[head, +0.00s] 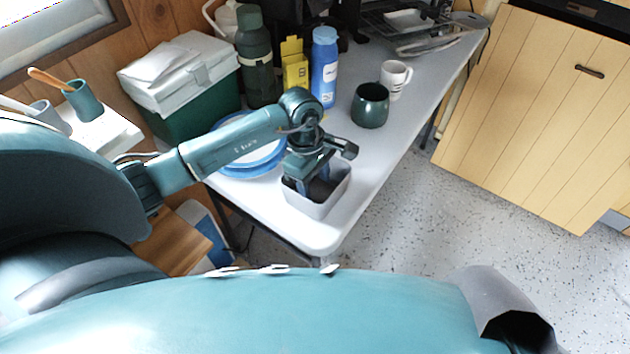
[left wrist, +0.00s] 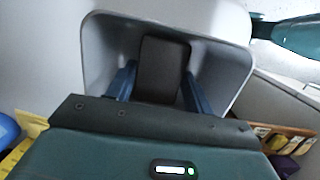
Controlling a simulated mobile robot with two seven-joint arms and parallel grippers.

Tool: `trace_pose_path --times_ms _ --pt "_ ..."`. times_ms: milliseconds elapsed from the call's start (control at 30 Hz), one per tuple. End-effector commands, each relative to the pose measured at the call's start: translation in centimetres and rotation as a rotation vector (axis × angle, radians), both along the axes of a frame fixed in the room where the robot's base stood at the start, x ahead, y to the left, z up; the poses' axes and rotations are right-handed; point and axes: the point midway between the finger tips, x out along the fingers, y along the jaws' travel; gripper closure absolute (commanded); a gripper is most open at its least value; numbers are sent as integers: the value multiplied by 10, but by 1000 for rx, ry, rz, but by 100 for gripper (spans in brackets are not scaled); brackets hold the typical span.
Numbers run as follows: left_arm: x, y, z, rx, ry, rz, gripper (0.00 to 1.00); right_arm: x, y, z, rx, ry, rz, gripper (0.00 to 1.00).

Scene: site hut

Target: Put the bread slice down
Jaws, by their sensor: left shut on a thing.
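My left gripper (head: 313,182) reaches down into a grey open-topped bin (head: 318,210) at the near end of the white table. In the left wrist view, the gripper's two blue fingers (left wrist: 158,88) are inside the bin (left wrist: 98,50). Between them is a dark brown, flat slab, which I take as the bread slice (left wrist: 163,66); the gripper is shut on it. The slab stands within the bin's walls. I cannot tell whether it touches the bin's floor. My right gripper is not in view.
A blue-rimmed plate (head: 255,160) lies close left of the bin. A green mug (head: 370,106), white mug (head: 395,78), blue bottle (head: 324,70), yellow box (head: 294,66) and dark flask (head: 256,60) stand behind. The table's right side (head: 385,155) is clear.

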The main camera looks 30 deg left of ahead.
Motion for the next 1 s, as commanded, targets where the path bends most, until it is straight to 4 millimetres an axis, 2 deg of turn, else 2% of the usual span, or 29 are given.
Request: trace_pose_path --times_ms 233,267,333,667,767,1000 --pt "0 0 -4 1 -1 0 70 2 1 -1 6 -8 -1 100" --pt "0 0 -2 1 -1 0 46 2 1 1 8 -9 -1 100" --pt "0 0 -2 1 0 0 40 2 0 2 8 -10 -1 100" --pt "0 0 3 0 0 0 39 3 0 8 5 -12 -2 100" --pt "2 3 14 2 -3 0 39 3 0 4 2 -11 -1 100" --pt "3 11 65 3 -6 1 39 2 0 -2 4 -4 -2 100"
